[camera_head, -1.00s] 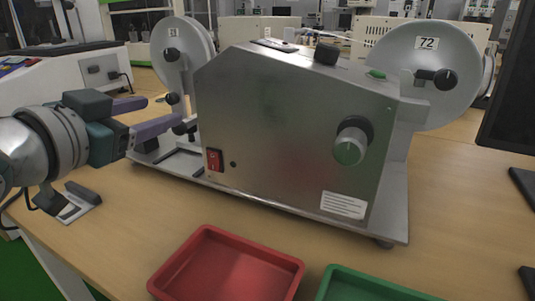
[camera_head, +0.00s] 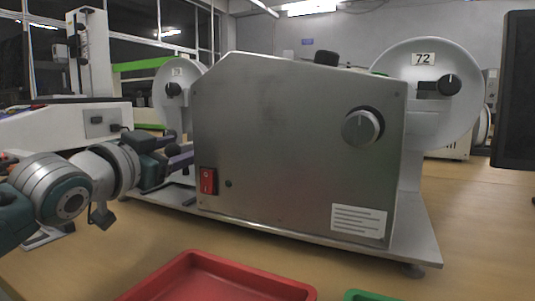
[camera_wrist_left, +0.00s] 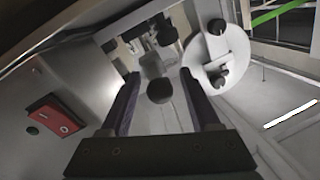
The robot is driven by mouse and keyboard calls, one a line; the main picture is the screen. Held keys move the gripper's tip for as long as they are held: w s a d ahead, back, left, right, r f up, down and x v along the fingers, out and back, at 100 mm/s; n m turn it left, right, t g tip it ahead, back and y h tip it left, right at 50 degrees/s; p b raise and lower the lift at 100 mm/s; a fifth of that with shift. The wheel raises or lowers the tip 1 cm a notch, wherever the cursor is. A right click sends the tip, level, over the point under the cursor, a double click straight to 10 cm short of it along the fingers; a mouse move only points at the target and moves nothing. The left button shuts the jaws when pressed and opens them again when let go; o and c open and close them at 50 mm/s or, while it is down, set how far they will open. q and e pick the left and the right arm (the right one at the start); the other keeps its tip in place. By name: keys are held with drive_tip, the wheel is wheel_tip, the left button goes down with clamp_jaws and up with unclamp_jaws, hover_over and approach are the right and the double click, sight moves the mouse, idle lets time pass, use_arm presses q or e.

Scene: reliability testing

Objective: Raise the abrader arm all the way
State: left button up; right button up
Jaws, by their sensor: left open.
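The abrader (camera_head: 290,150) is a grey metal machine with a red switch (camera_head: 208,181) and a round dial (camera_head: 363,126). At its left end is a pale wheel (camera_head: 190,72); it also shows in the left wrist view (camera_wrist_left: 208,75). My left gripper (camera_head: 181,152) is at this left end, partly hidden by its own wrist. In the left wrist view, its two dark purple fingers (camera_wrist_left: 159,76) are open. A black round knob (camera_wrist_left: 160,90), apparently on the abrader arm, lies between them, with no clear contact. The arm is mostly hidden in the head view.
A red tray (camera_head: 215,280) and a green tray (camera_head: 368,296) are on the table in front. A wheel marked 72 (camera_head: 420,100) is at the machine's right end. A dark monitor (camera_head: 517,90) stands at the far right. Bare tabletop (camera_head: 480,220) lies right of the base.

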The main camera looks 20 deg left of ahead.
use_arm(q)
drive_tip(key=shift+w+a, duration=0.1)
drive_tip(key=shift+w, duration=0.85)
drive_tip(key=c, duration=0.7)
clamp_jaws()
